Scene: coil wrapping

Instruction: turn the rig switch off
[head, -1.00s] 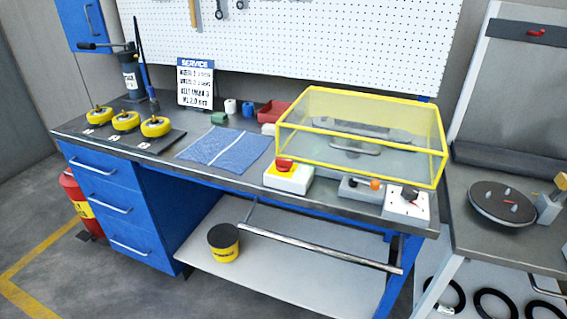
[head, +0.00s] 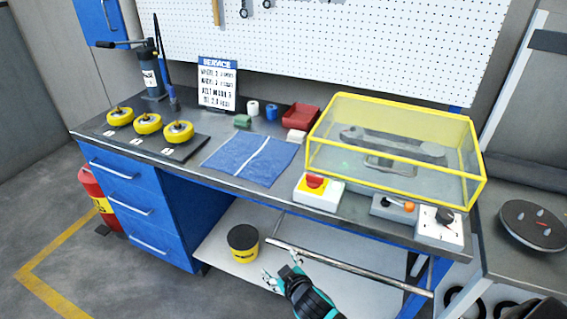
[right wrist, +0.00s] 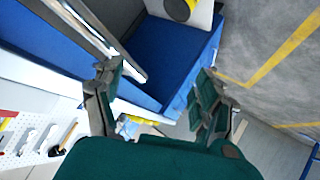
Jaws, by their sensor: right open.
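I cannot tell from a label which is the rig switch. The knob has a pale mark too small to read. My right gripper (head: 281,269) is open and empty, below the bench edge and left of the knob box, apart from all three. Its spread fingers also show in the right wrist view (right wrist: 158,82). My left gripper is not in view.
A yellow-framed clear guard (head: 478,187) covers a rig behind the controls. A metal rail (head: 350,269) runs below the bench front, close to my right gripper. A blue cloth (head: 245,162) and yellow wheels (head: 148,124) lie to the left. A second table (head: 510,262) stands right.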

